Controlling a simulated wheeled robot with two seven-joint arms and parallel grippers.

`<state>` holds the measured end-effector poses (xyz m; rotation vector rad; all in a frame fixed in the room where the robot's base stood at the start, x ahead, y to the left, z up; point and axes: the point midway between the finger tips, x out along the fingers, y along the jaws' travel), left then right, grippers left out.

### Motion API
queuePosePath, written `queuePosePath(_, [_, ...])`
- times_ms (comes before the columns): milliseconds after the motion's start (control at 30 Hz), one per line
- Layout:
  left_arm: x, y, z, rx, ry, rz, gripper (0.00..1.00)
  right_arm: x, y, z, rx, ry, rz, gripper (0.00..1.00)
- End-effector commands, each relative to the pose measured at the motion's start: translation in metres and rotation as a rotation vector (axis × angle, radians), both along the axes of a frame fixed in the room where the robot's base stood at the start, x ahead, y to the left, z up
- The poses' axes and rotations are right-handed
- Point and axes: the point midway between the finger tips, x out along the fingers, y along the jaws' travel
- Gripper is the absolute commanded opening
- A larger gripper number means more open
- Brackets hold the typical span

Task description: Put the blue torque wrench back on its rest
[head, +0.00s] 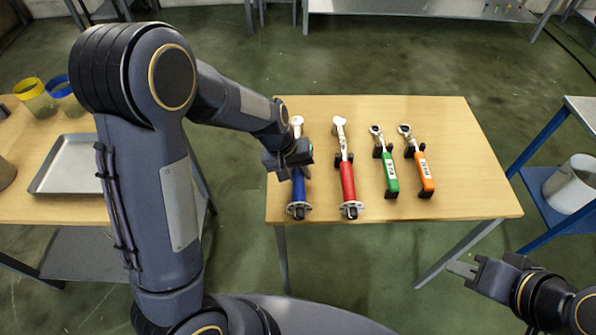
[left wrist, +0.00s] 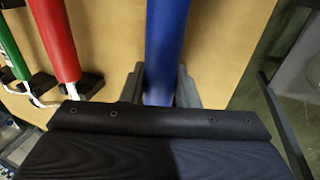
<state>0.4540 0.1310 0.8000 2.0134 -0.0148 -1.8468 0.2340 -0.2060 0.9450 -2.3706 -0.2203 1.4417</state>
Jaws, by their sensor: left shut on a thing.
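The blue torque wrench (head: 298,190) is at the left end of the wooden table, its metal head pointing to the far side and its blue handle toward me. My left gripper (head: 297,163) is over its middle and shut on it. In the left wrist view the blue handle (left wrist: 165,45) runs between the two fingers. The arm hides part of the wrench and its rest, so I cannot tell whether the wrench touches the rest. My right gripper (head: 464,268) is low at the right, off the table's front edge, apart from the wrenches; its jaw opening is unclear.
A red wrench (head: 347,180), a green wrench (head: 389,172) and an orange wrench (head: 423,170) lie on black rests to the right of the blue one. The table's right part (head: 470,170) is clear. A metal tray (head: 70,165) lies on the left table.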

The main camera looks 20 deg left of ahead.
Motion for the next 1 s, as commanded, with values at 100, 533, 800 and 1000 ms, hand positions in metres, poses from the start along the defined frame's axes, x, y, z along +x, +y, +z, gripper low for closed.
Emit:
queuePosePath(100, [0.0, 0.0, 0.0, -0.001, 0.001, 0.0, 0.0, 0.0, 0.0, 0.0, 0.0, 0.0, 0.0, 0.25])
queuePosePath(533, [-0.001, 0.0, -0.001, 0.0, 0.003, 0.0, 0.53, 0.0, 0.0, 0.0, 0.0, 0.0, 0.0, 0.25])
queuePosePath(800, [-0.003, 0.001, -0.003, 0.003, 0.01, 0.001, 0.53, 0.0, 0.0, -0.001, 0.0, 0.0, 0.0, 0.25])
queuePosePath(1000, [-0.003, 0.005, 0.015, 0.001, 0.004, 0.001, 0.53, 0.0, 0.0, 0.003, 0.0, 0.0, 0.0, 0.25])
